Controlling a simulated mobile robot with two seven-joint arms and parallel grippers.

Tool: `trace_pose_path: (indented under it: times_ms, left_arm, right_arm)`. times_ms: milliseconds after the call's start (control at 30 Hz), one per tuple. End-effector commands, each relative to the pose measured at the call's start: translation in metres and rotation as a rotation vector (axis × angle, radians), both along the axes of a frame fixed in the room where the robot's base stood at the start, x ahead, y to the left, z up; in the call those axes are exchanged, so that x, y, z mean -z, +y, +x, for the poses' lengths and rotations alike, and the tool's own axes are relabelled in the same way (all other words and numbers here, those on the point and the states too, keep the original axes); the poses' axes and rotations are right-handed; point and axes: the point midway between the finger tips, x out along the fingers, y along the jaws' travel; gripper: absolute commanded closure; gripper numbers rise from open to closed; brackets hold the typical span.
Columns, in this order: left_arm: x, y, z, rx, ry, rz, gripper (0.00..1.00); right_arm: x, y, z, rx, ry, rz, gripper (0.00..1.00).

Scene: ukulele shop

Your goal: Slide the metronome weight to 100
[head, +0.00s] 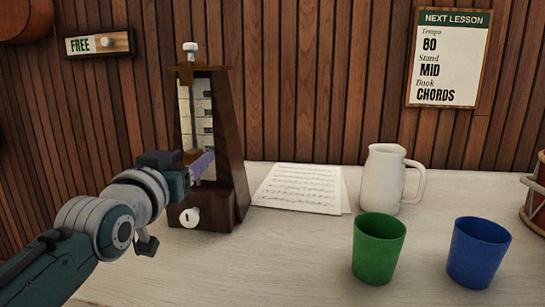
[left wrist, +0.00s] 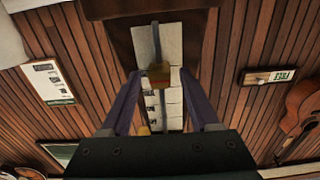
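The metronome (head: 232,150) is a dark wooden tapered case at the back left of the table, with a pale scale plate (head: 205,110) whose marks are too small to read. My left gripper (head: 196,160) is in front of the plate's lower part. In the left wrist view, its two purple fingers (left wrist: 160,74) are open. The brownish weight (left wrist: 158,76) on the rod (left wrist: 155,40) shows between the fingertips, with a gap on each side. In the head view the gripper largely hides the weight. My right gripper is in neither view.
Sheet music (head: 298,188) lies right of the metronome. A white pitcher (head: 382,178), a green cup (head: 378,250) and a blue cup (head: 478,255) stand further right. A wall card (head: 449,58) reads tempo 80. The table's front middle (head: 270,265) is clear.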

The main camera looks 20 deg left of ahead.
Motion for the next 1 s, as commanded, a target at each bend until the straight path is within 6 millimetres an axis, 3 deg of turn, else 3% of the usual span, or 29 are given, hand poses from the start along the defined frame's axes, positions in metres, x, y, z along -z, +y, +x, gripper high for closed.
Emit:
trace_pose_path:
  times_ms: [67, 533, 1000]
  left_arm:
    - [0.0, 0.0, -0.0002, 0.0, 0.0, 0.0, 0.46]
    - [0.0001, -0.0002, -0.0004, 0.0, 0.0, 0.0, 0.99]
    - [0.0001, -0.0002, -0.0004, 0.0, 0.0, 0.0, 1.0]
  right_arm:
    - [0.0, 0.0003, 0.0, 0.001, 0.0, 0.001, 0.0]
    - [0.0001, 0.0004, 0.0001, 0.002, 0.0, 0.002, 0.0]
    - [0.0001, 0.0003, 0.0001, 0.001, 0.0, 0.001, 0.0]
